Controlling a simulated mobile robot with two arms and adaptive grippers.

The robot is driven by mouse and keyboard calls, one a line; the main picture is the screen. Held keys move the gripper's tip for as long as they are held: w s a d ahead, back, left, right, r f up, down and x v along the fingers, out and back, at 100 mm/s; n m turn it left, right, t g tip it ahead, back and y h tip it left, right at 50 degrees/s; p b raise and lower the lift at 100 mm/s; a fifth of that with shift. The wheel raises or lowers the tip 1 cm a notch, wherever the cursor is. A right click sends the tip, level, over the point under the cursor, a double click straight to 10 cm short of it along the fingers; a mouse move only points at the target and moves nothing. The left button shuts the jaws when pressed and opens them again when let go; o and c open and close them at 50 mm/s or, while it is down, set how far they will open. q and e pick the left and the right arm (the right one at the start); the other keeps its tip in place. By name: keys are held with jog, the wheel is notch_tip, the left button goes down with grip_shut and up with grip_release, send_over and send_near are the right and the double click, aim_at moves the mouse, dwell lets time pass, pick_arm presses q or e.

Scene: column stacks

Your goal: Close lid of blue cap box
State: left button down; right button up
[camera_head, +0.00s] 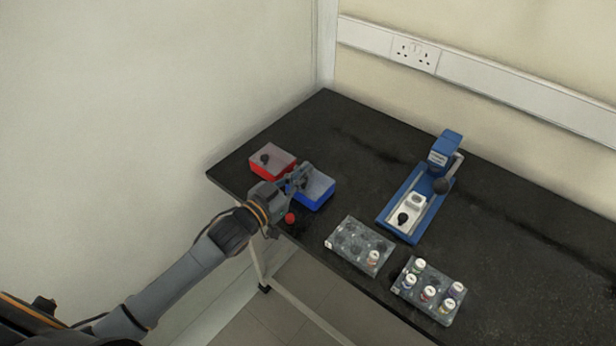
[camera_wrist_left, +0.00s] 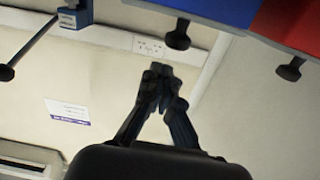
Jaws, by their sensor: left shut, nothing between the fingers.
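The blue cap box (camera_head: 318,200) stands near the table's left front edge. Its pale grey-blue lid (camera_head: 318,183) looks flat across the top, within the blue rim. In the left wrist view, which is upside down, the blue box (camera_wrist_left: 225,10) fills part of the top edge, and a black knob (camera_wrist_left: 178,38) stands out from it. My left gripper (camera_head: 302,171) is over the left side of the blue box and hides part of the lid. The fingertips (camera_wrist_left: 158,72) are together and empty. I cannot tell whether they touch the lid. My right gripper is not in view.
A red box (camera_head: 278,172) with a black-knobbed lid stands beside the blue one. A small red ball (camera_head: 290,217) is near the front edge. A blue press (camera_head: 385,222), a nearly empty vial rack (camera_head: 345,250) and a fuller rack (camera_head: 408,290) stand to the right.

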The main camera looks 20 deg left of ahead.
pick_arm(q)
jog(key=shift+s+a+f+t+b, duration=0.1)
jog(key=shift+s+f+t+b, duration=0.1)
jog(key=shift+f+t+b, duration=0.25)
jog(key=shift+s+a+f+t+b, duration=0.1)
jog(key=shift+s+f+t+b, duration=0.1)
jog(key=shift+f+t+b, duration=0.25)
jog(key=shift+s+f+h, duration=0.1)
jog(key=shift+f+h, duration=0.1)
jog(key=shift+h, duration=0.1)
jog(key=shift+s+a+f+b, duration=0.15)
jog(key=shift+s+f+b, duration=0.15)
jog(key=shift+f+b, duration=0.1)
jog(key=shift+f, duration=0.2)
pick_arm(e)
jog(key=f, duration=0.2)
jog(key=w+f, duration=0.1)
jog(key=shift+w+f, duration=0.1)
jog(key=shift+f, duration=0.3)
pick_arm(q)
jog(key=shift+s+f, duration=0.15)
jog(key=shift+f, duration=0.1)
